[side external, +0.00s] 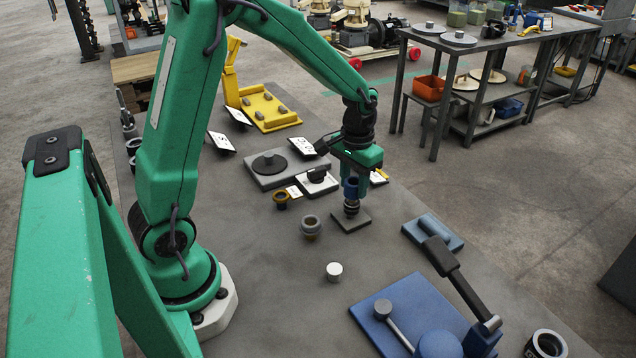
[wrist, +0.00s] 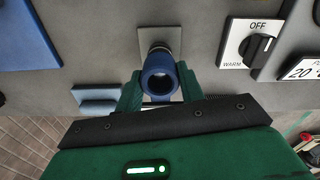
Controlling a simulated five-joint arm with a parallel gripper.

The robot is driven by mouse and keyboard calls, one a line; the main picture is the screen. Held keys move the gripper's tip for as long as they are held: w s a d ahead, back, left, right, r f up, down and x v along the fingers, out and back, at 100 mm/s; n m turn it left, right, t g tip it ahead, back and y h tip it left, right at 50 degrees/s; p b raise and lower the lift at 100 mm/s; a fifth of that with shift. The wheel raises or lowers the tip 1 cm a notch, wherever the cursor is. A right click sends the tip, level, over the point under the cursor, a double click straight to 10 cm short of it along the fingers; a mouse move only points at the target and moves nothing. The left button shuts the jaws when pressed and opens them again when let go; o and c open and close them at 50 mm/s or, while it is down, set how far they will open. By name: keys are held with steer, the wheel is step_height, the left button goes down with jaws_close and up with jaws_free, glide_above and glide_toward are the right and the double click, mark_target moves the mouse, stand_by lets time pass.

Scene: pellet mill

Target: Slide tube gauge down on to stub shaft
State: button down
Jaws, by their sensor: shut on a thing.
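The tube gauge is a short blue tube (wrist: 159,80), seen end-on in the wrist view with its dark bore facing the camera. My gripper (wrist: 160,90) is shut on it, one green finger on each side. In the side view the blue tube (side external: 350,188) is upright below my gripper (side external: 352,184). The dark stub shaft (side external: 351,208) stands directly under it on a square grey plate (side external: 347,224). The plate also shows in the wrist view (wrist: 150,33). The tube's lower end meets or nearly meets the shaft's collar; I cannot tell whether it is around the shaft.
A white OFF/WARM switch box (side external: 316,183) and a grey plate with a dark disc (side external: 280,168) stand behind left. A blue block (side external: 432,232) and a blue lever fixture (side external: 410,310) stand right.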

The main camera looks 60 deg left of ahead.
steer(key=shift+f, duration=0.15)
steer(key=shift+f, duration=0.7)
stand_by(0.3)
steer(key=shift+c, duration=1.2)
jaws_free()
steer(key=shift+f, duration=0.1)
steer(key=shift+r, duration=4.55)
